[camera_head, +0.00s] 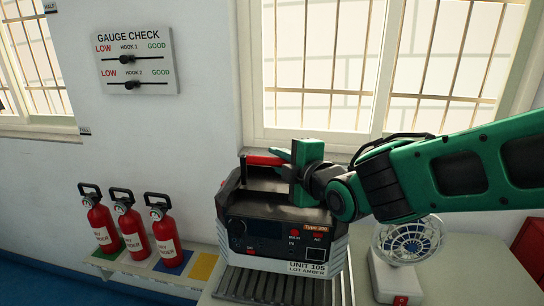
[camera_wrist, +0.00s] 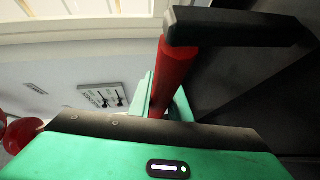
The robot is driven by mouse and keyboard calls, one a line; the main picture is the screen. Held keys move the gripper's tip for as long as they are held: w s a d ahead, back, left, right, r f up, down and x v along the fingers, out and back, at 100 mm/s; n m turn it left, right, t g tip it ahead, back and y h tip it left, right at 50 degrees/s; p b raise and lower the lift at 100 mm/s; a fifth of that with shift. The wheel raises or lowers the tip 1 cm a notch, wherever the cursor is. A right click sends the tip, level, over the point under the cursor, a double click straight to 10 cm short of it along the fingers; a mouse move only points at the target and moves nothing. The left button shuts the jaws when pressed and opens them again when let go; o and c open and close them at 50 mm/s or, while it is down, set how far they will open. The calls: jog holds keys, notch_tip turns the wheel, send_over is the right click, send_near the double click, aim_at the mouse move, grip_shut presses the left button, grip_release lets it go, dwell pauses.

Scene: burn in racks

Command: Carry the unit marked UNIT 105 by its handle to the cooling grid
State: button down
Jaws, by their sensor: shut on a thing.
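The unit marked UNIT 105 (camera_head: 280,236) is a dark and grey box with a "LOT AMBER" label and a red handle (camera_head: 264,160) on top. My gripper (camera_head: 286,158) is shut on this handle. In the wrist view the red handle (camera_wrist: 174,75) runs between my green fingers (camera_wrist: 160,105), with a black end piece beyond. The unit looks upright. A grey slatted grid (camera_head: 262,286) lies directly beneath it on the table. I cannot tell whether the unit's bottom touches the slats. My gripper and wrist hide part of the unit's top.
A fan (camera_head: 408,238) on a white base stands close to the right of the unit. Three red extinguishers (camera_head: 130,230) stand on coloured squares at the left, beside an empty yellow square (camera_head: 202,267). The wall and window are close behind. A gauge board (camera_head: 137,60) hangs at upper left.

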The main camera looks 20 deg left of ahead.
jog(key=shift+w+d+f, duration=0.25)
jog(key=shift+w, duration=0.35)
jog(key=shift+w+d+f, duration=0.2)
jog(key=shift+w+d, duration=0.05)
jog(key=shift+w, duration=0.35)
jog(key=shift+f, duration=1.95)
jog(key=c, duration=1.6)
grip_release()
jog(key=shift+d+f, duration=0.1)
jog(key=shift+f, duration=0.3)
jog(key=shift+c, duration=0.2)
notch_tip(320, 180, up, 2)
send_over(312, 210)
jog(key=shift+r, duration=0.2)
